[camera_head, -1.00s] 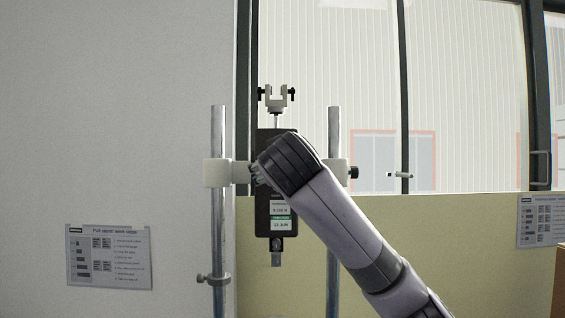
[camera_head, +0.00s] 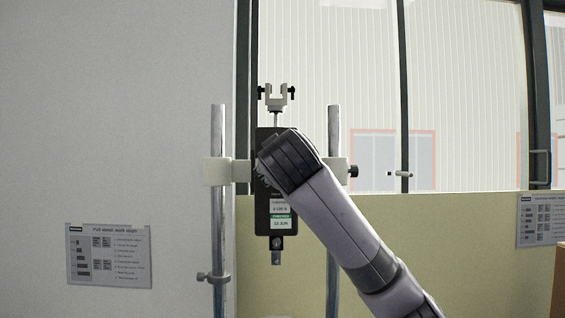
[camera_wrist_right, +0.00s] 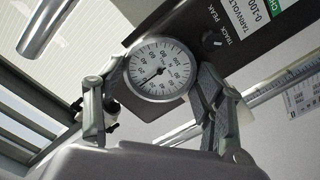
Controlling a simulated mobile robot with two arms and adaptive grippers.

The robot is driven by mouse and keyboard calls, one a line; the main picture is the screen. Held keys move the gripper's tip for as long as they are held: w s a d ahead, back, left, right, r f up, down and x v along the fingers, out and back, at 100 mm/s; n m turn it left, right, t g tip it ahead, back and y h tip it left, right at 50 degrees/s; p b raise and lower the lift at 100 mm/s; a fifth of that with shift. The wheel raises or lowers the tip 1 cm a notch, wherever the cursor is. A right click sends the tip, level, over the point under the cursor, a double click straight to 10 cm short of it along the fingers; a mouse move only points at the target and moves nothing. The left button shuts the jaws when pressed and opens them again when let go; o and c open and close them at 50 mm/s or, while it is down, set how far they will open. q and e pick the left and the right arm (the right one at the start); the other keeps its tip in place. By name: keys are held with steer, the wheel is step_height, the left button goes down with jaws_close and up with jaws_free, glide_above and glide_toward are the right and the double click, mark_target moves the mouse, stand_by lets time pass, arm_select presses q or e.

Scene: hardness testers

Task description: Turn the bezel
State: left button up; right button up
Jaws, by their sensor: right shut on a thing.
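A black force gauge (camera_head: 262,215) hangs upright between two metal posts in the head view, partly hidden by my right arm. In the right wrist view its round white dial (camera_wrist_right: 160,68) shows, with a thin black needle pointing to the lower left. The bezel (camera_wrist_right: 158,38) is the rim around this dial. My right gripper (camera_wrist_right: 164,72) is shut on the bezel, one finger at each side of the dial. In the head view the gripper is mostly hidden behind my wrist. My left gripper is not in view.
A left post (camera_head: 217,130) and a right post (camera_head: 334,125) flank the gauge, with white clamp blocks beside it. A fork-shaped fitting (camera_head: 276,100) stands above the gauge. A printed sheet (camera_head: 108,257) is on the left wall. The space left of the posts is clear.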

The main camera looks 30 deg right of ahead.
steer(key=shift+n, duration=0.8)
steer(key=o, duration=1.2)
steer(key=shift+c, duration=0.2)
steer(key=v, duration=1.2)
steer(key=shift+f, duration=0.1)
